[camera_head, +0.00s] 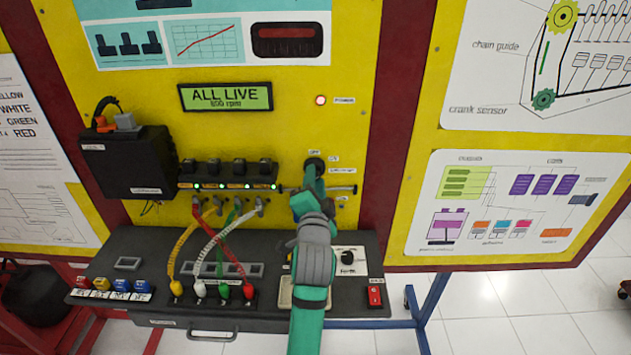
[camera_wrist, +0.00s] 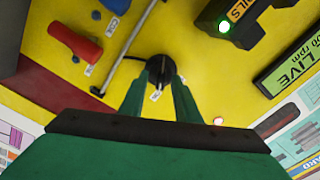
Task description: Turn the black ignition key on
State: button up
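The black ignition key (camera_wrist: 161,69) sits in its round black switch on the yellow panel. In the head view the switch (camera_head: 314,165) is partly covered by my gripper, below an OFF label. My gripper (camera_wrist: 162,78) reaches the key with its two green fingers drawn close together, one on each side of it. It looks shut on the key. In the head view my gripper (camera_head: 313,180) points up at the switch. The exact angle of the key is hard to read between the fingers. The display (camera_head: 226,97) reads ALL LIVE with an rpm figure below.
A metal rod (camera_wrist: 127,47) and a red handle (camera_wrist: 75,42) stick out near the key. A red lamp (camera_head: 320,100) is lit above it. Coloured cables (camera_head: 207,250) hang left of my arm over the black console (camera_head: 150,245). A red rocker switch (camera_head: 375,295) is at right.

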jog(key=s, duration=1.1)
jog(key=shift+d, duration=0.2)
jog(key=shift+w, duration=0.1)
